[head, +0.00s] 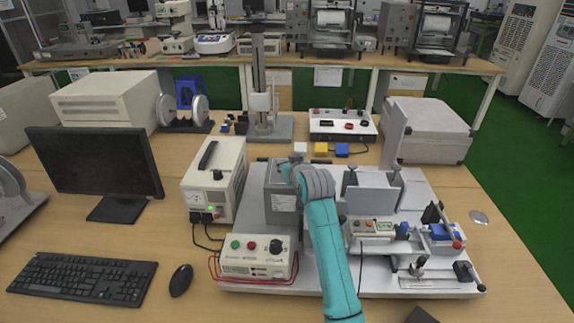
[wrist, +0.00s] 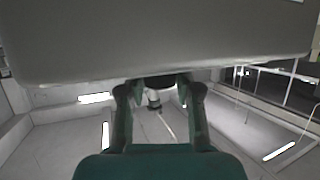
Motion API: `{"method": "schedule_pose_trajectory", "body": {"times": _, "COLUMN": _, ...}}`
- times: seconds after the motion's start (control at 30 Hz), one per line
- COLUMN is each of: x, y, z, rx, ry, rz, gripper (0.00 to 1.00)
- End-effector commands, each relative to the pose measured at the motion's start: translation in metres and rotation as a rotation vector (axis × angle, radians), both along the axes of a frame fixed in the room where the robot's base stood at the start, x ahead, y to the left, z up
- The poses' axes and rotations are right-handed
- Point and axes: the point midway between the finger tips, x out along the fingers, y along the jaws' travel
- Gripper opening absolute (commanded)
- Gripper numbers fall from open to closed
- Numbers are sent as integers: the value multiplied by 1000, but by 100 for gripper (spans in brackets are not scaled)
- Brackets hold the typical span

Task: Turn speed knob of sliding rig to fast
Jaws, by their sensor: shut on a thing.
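The sliding rig has a light base plate (head: 425,190) on the wooden table, with a grey box (head: 284,203) at its left. My gripper (head: 287,172) is at the upper part of this grey box in the head view. In the wrist view, my gripper (wrist: 161,86) has its two fingers on either side of a dark knob-like part (wrist: 160,79) by the edge of a large grey surface (wrist: 160,40). The fingers are shut on that part. The knob is hidden in the head view, so its setting cannot be read.
A control box (head: 255,258) with green and red buttons and a black knob stands in front of the grey box. A cream power unit (head: 215,180) is close on the left. White, yellow and blue blocks (head: 321,149) lie behind. A monitor (head: 95,170) stands far left.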

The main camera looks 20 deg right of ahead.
Motion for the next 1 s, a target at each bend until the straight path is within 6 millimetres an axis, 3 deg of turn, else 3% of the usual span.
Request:
{"method": "schedule_pose_trajectory", "body": {"times": 0.3, "x": 0, "y": 0, "z": -1, "rx": -1, "ry": 4, "rz": -104, "gripper": 0}}
{"method": "schedule_pose_trajectory", "body": {"times": 0.8, "x": 0, "y": -1, "z": -2, "rx": 0, "ry": 6, "rz": -120, "gripper": 0}}
{"method": "schedule_pose_trajectory", "body": {"times": 0.83, "x": 0, "y": -1, "z": -2, "rx": 0, "ry": 6, "rz": -120, "gripper": 41}}
{"method": "schedule_pose_trajectory", "body": {"times": 0.9, "x": 0, "y": 0, "z": -2, "rx": -1, "ry": 5, "rz": -120, "gripper": 58}}
{"method": "schedule_pose_trajectory", "body": {"times": 1.0, "x": 0, "y": 0, "z": -2, "rx": -1, "ry": 4, "rz": -120, "gripper": 59}}
